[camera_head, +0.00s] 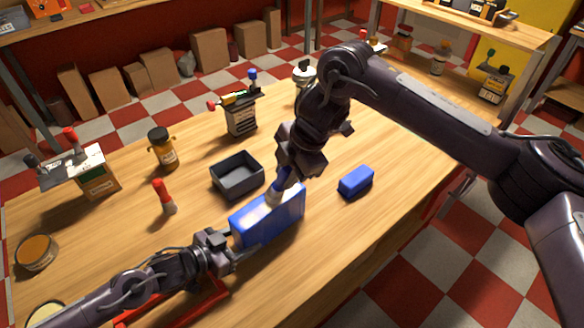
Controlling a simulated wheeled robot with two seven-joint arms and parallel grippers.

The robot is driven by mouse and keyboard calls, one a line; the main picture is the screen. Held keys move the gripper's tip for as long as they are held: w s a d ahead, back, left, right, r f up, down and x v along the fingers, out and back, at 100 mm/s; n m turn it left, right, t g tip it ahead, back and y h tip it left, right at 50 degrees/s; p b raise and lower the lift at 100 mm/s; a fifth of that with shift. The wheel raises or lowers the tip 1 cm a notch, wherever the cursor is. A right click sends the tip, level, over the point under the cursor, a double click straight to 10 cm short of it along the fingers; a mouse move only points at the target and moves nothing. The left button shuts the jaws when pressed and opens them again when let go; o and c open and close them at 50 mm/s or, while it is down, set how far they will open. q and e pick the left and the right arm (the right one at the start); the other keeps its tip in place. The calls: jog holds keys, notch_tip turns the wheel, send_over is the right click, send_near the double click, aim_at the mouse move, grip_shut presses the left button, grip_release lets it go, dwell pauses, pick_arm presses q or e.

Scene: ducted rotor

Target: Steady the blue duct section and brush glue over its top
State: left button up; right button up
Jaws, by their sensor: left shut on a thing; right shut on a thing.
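The blue duct section (270,226) stands on the wooden table near the middle of the head view. My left gripper (230,248) is shut on its left end. My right gripper (288,176) is above the duct section, shut on a brush (281,190) that points down. The brush's pale tip is at the top of the duct section, and I cannot tell whether it touches. A pale, shiny patch shows along the top near the tip. The grip on the brush handle is mostly hidden by the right gripper.
A smaller blue block (356,181) lies to the right. A black open bin (237,175) sits behind the duct section. A red frame (200,304) lies by my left arm.

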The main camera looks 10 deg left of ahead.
jog(key=s+a, duration=0.7)
jog(key=shift+s, duration=0.3)
dwell(0.7)
jog(key=shift+d, duration=0.15)
jog(key=shift+w+d, duration=5.75)
jog(key=shift+w, duration=0.9)
jog(key=s+a, duration=1.1)
jog(key=s, duration=0.2)
jog(key=shift+s+a, duration=0.15)
jog(key=shift+a, duration=0.2)
jog(key=shift+r, duration=0.1)
